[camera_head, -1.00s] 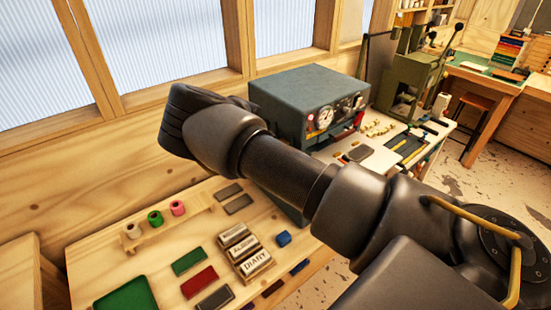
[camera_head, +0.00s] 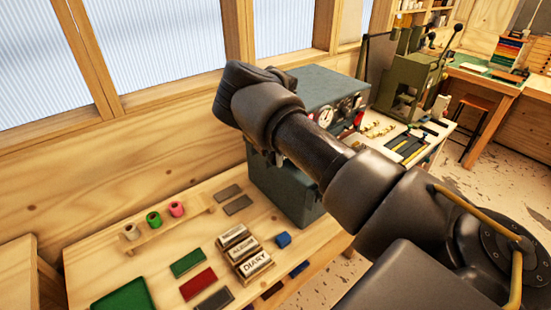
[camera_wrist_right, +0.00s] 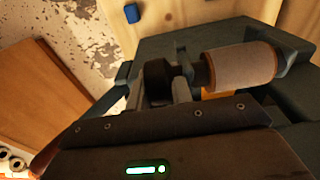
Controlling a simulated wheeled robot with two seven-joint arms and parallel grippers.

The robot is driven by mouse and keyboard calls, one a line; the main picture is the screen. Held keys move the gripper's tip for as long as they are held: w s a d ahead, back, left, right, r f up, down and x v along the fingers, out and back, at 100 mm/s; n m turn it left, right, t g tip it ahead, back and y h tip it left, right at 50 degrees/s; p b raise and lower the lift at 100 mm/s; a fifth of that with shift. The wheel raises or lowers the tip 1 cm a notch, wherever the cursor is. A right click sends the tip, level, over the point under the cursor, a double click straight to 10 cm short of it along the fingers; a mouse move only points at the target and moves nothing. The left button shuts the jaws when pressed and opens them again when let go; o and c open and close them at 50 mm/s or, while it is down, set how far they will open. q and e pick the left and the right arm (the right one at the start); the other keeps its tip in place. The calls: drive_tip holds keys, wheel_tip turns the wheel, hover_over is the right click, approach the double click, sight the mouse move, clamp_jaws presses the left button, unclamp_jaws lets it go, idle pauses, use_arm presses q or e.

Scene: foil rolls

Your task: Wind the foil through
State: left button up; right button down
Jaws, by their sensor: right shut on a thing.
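In the right wrist view my right gripper (camera_wrist_right: 165,88) is shut on a dark round knob (camera_wrist_right: 157,74). The knob is in line with a dark spindle and a pale roll (camera_wrist_right: 240,68) with a tan rim. I take the roll to be the foil; no loose foil end shows. They sit at the blue-grey machine (camera_wrist_right: 290,50), which stands on the bench in the head view (camera_head: 285,195), with a gauge on its front. In the head view my right arm crosses in front of the machine, and the fingers are hidden. My left gripper is not in view.
A wooden rack (camera_head: 160,232) with beige, green and pink spools stands at the bench's left. Type blocks (camera_head: 245,252), a blue cube (camera_head: 283,239) and coloured pieces lie in front. A green press (camera_head: 415,80) stands behind at right.

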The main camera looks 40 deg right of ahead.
drive_tip(key=shift+f, duration=0.1)
drive_tip(key=c, duration=1.2)
unclamp_jaws()
drive_tip(key=shift+c, duration=0.2)
drive_tip(key=r+b, duration=0.1)
drive_tip(key=r, duration=0.2)
drive_tip(key=r+b, duration=0.2)
drive_tip(key=r, duration=0.1)
drive_tip(key=r+b, duration=0.1)
drive_tip(key=r, duration=0.2)
drive_tip(key=shift+a+r+b, duration=0.35)
drive_tip(key=shift+r, duration=0.55)
